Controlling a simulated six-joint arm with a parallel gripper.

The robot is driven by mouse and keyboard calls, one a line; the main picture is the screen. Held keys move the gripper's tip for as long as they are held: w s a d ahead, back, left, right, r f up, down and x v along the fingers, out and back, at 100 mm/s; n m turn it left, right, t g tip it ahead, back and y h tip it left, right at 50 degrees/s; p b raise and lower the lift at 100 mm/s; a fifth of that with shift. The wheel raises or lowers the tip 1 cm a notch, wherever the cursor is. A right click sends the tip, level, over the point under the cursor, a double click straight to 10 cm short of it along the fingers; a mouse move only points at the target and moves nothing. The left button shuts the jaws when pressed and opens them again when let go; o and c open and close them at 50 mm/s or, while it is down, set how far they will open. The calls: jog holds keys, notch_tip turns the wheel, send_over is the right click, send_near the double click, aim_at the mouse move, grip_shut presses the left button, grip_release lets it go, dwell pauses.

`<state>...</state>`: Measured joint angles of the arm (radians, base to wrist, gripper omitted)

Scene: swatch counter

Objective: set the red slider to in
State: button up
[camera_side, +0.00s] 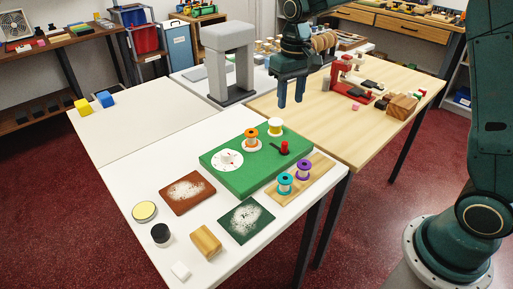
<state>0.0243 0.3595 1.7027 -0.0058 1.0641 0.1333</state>
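The red slider (284,148) is a small upright red knob on the right part of a green board (222,176). A short dark slot runs beside the knob, and the knob appears near the slot's right end. I cannot read any mark for in or out. My gripper (291,103) hangs with its fingers pointing down, above and behind the slider in the picture and clear of the board. Its two dark fingers are apart, with nothing between them.
A wooden tray (306,184) with teal and purple spools lies close in front. A grey arch (229,65) stands behind.

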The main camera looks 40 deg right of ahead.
aim_at(285, 142)
jog(key=shift+w+f, duration=0.4)
jog(key=shift+f, duration=0.05)
jog(key=shift+f, duration=0.1)
jog(key=shift+f, duration=6.8)
grip_shut()
